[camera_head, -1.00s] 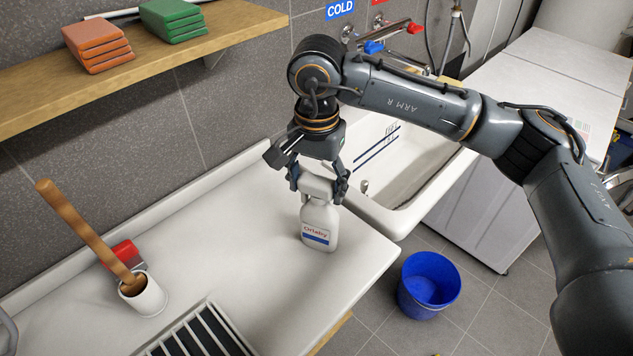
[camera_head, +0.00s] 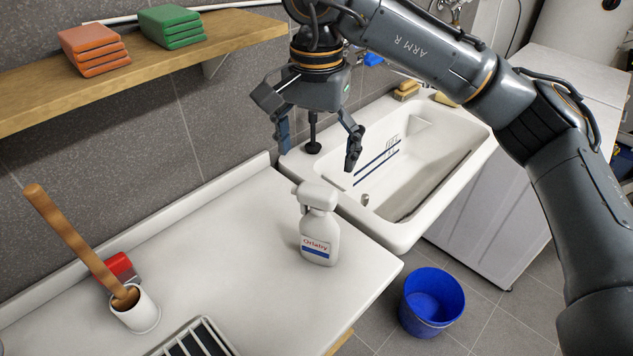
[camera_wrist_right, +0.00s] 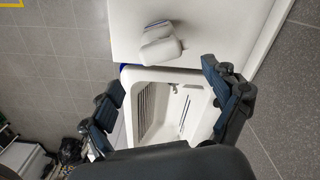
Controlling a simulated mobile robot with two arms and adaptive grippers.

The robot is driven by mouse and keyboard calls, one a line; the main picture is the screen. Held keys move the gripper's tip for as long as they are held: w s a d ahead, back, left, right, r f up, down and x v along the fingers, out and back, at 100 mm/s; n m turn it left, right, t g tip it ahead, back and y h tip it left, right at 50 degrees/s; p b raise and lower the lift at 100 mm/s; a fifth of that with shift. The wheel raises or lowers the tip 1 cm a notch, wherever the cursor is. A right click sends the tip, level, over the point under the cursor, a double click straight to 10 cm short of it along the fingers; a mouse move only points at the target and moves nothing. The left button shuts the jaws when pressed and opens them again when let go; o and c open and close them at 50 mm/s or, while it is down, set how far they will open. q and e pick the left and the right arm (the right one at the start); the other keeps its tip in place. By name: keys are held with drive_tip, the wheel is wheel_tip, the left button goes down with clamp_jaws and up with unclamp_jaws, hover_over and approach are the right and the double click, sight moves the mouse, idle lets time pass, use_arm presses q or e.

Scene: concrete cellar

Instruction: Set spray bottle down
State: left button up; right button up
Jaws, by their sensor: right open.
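The white spray bottle (camera_head: 319,235) with a red and blue label stands upright on the white counter (camera_head: 230,240), near its right end beside the sink. My right gripper (camera_head: 318,152) is open and empty, above and behind the bottle, apart from it. In the right wrist view the bottle (camera_wrist_right: 160,44) stands on the counter beyond the open fingers (camera_wrist_right: 165,105), with the sink between them. My left gripper is not in view.
A white sink (camera_head: 430,160) adjoins the counter on the right. A blue bucket (camera_head: 431,302) is on the floor. A white cup (camera_head: 138,312) holding a wooden handle, a red object (camera_head: 120,268) and a rack (camera_head: 195,340) are at left. A shelf (camera_head: 130,78) holds folded cloths.

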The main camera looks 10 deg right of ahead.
drive_tip(key=shift+r, duration=1.45)
